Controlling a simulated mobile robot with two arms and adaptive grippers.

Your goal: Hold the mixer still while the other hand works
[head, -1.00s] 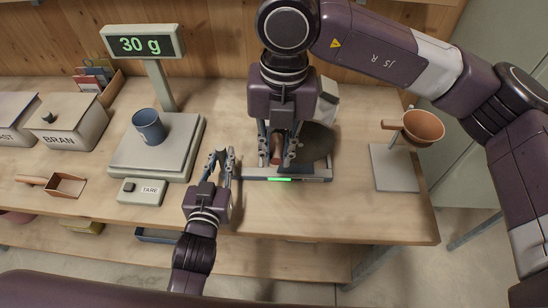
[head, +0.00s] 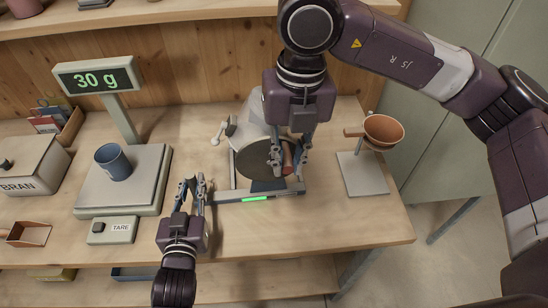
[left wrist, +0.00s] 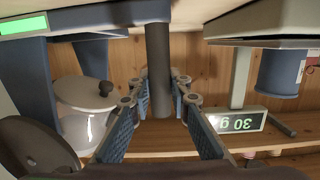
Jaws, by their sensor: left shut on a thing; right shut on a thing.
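The mixer has a grey-white drum (head: 254,108), a dark round disc (head: 255,160) and a low base (head: 228,196) with a green lit strip (head: 255,199). My left gripper (head: 190,184) is at the left end of the base. In the left wrist view its fingers (left wrist: 160,103) are closed about a dark upright bar (left wrist: 159,65); I cannot clearly tell which part of the mixer this is. My right gripper (head: 290,160) reaches down from above, shut on a red-brown handle (head: 288,155) at the disc's right side. It hides part of the drum.
A scale (head: 142,187) with a blue cup (head: 112,162) and a 30 g display (head: 98,76) stands left. A stand with an orange-brown funnel (head: 383,130) is right. A BRAN bin (head: 30,167) and a scoop (head: 28,234) lie far left.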

